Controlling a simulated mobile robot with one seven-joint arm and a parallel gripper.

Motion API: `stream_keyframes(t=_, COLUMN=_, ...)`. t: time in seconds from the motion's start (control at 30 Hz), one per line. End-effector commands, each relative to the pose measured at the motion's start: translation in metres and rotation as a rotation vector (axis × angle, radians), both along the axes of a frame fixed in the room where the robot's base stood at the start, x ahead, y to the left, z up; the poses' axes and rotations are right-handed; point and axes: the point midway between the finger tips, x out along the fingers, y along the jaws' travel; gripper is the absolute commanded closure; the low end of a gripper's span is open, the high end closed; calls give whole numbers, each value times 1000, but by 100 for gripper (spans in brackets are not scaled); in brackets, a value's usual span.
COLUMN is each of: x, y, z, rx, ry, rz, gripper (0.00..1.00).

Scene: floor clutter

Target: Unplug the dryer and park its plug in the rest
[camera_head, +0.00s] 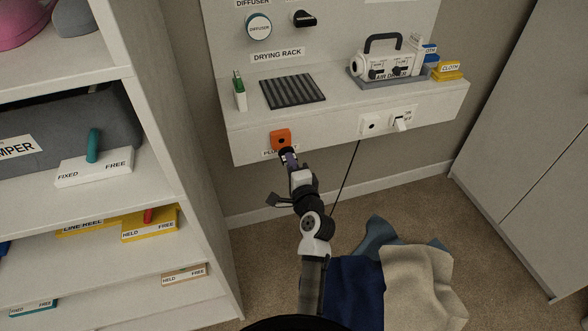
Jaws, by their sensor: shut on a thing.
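The air dryer (385,65) is a white unit with a dark handle, standing on a grey tray on the bench. The orange plug rest (281,136) is on the bench's front face, above a partly covered label. My gripper (288,153) is shut on a small dark thing, apparently the plug, just below the rest. The plug is mostly hidden, and I cannot tell whether it touches or sits in the rest. The white socket plate (369,126) shows a dark round spot and no plug body. The white switch (402,121) is beside it. A dark cord (347,177) hangs below the bench and passes behind my arm.
A striped drying rack (293,91) and a green-topped bottle (239,92) are on the bench. Yellow and blue cloth boxes (447,71) stand by the dryer. A shelf unit (160,150) is close on the left. Cloths (420,285) lie on the floor at right; carpet beyond is clear.

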Motion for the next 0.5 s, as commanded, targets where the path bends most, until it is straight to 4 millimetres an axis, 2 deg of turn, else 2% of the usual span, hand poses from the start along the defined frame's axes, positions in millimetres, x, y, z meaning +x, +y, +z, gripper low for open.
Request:
stream_keyframes(t=0.2, x=14, y=4, z=1, rx=1, ry=-2, rz=-1, gripper=100)
stream_keyframes(t=0.5, x=18, y=6, z=0, rx=1, ry=0, rz=-1, gripper=100)
